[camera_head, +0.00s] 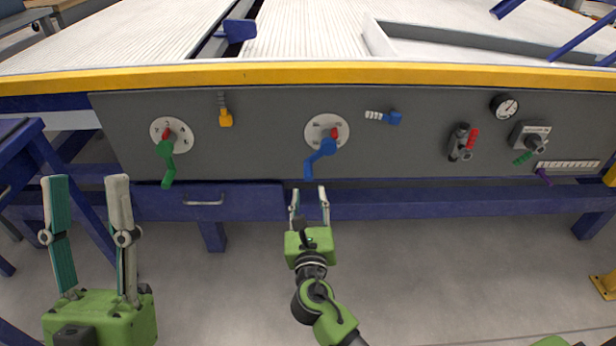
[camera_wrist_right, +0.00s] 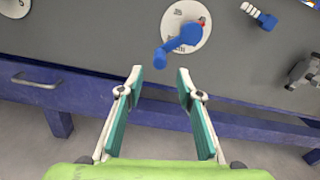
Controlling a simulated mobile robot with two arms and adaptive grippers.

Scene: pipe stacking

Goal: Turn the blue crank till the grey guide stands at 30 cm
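The blue crank (camera_head: 321,154) sits on a white round dial with a red pointer, in the middle of the grey panel. Its handle hangs down and to the left. It also shows in the right wrist view (camera_wrist_right: 181,43) at the top centre. My right gripper (camera_head: 309,190) is open and empty, just below the crank handle and apart from it; its fingertips (camera_wrist_right: 160,72) point up at the crank. My left gripper (camera_head: 87,180) is open and empty at the lower left. I cannot tell which thing is the grey guide.
A green crank (camera_head: 167,160) is on the left dial, with a yellow handle (camera_head: 225,117) beside it. A blue handle (camera_head: 393,117), a red-gripped lever (camera_head: 472,137), a gauge (camera_head: 505,106) and a black knob (camera_head: 534,142) are to the right. A drawer handle (camera_head: 203,200) sticks out below the panel.

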